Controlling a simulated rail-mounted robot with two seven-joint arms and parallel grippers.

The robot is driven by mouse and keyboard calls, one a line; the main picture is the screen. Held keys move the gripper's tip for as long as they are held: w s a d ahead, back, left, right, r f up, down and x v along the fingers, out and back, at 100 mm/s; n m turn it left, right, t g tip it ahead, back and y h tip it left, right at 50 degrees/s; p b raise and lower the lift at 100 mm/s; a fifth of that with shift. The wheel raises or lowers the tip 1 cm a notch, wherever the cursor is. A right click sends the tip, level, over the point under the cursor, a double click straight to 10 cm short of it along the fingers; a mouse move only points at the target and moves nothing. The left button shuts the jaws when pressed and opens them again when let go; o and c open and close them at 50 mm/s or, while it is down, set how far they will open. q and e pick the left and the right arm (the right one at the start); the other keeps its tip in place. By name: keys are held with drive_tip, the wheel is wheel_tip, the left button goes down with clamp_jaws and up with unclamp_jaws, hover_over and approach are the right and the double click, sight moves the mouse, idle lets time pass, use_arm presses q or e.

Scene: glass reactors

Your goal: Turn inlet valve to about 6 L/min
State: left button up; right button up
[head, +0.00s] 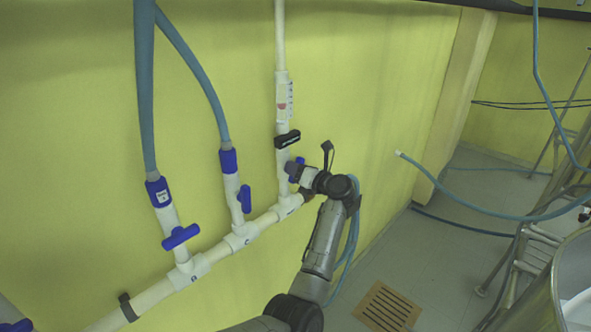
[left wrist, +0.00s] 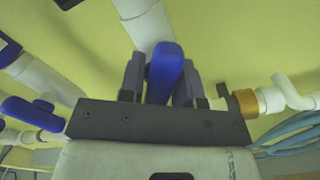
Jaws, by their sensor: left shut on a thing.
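The inlet valve's blue handle (head: 300,160) is on the white vertical pipe at the middle of the head view, mostly hidden by my gripper. My left gripper (head: 291,170) is shut on this handle. In the left wrist view the blue handle (left wrist: 165,68) stands between the two dark fingers of the left gripper (left wrist: 162,82). Above the valve, a clear flow meter (head: 284,88) with a red spot low in it sits in the same pipe. Its scale is too small to read. My right gripper is not in view.
Two more blue valves (head: 181,237) (head: 245,199) sit on branches to the left, with blue hoses (head: 146,95) above. A black clamp (head: 287,139) is just above the held valve. A metal vessel (head: 545,300) and a ladder (head: 520,255) stand at right. A floor drain (head: 388,306) lies below.

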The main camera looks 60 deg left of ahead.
use_arm(q)
drive_tip(key=shift+c, duration=1)
drive_tip(key=shift+f+m+b, duration=0.1)
drive_tip(key=shift+m+b, duration=0.25)
drive_tip(key=shift+m, duration=1.45)
drive_tip(key=o, duration=0.8)
